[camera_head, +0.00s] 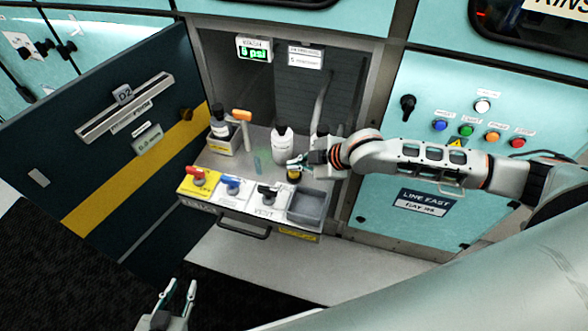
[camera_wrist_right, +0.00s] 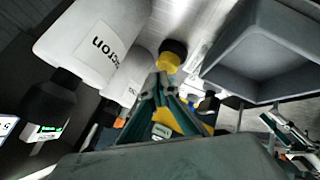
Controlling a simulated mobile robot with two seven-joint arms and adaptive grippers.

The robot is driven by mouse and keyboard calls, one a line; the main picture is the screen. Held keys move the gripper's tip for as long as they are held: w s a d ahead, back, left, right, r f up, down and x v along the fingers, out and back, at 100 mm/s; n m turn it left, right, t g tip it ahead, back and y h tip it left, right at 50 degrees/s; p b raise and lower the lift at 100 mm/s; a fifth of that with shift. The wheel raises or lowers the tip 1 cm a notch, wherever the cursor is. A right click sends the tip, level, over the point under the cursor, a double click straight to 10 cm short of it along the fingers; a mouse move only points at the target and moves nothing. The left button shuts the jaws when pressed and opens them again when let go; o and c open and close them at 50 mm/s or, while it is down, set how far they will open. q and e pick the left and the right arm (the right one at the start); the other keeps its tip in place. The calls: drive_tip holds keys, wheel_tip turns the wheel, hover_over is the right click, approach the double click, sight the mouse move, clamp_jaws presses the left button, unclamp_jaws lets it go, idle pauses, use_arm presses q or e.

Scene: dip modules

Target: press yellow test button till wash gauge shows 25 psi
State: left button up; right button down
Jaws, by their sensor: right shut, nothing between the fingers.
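The yellow test button (camera_head: 293,175), yellow with a dark part, stands on the panel shelf left of the grey bin. It also shows in the right wrist view (camera_wrist_right: 168,62), just beyond my fingertips. The green wash gauge (camera_head: 253,53) on the back wall shows a single digit that looks like 0 psi. My right gripper (camera_head: 291,163) is shut and empty, close by the button; I cannot tell whether it touches. It fills the lower middle of the right wrist view (camera_wrist_right: 160,82). My left gripper (camera_head: 177,294) is open and empty, low in the picture, far from the button.
White bottles (camera_head: 283,145) stand behind the button. Red (camera_head: 199,176), blue (camera_head: 231,183) and black (camera_head: 268,192) handled valves line the front. An open dark door (camera_head: 110,130) is on the left.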

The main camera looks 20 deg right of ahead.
drive_tip(key=shift+f, duration=0.25)
idle(0.3)
drive_tip(key=shift+f, duration=0.4)
idle(0.6)
drive_tip(key=shift+r+p, duration=1.05)
drive_tip(key=shift+p, duration=0.15)
drive_tip(key=shift+r, duration=0.1)
drive_tip(key=shift+r+p, duration=0.55)
drive_tip(key=shift+p, duration=0.15)
drive_tip(key=shift+r+p, duration=0.85)
drive_tip(key=shift+p, duration=0.3)
drive_tip(key=shift+r+p, duration=0.45)
drive_tip(key=shift+r, duration=0.6)
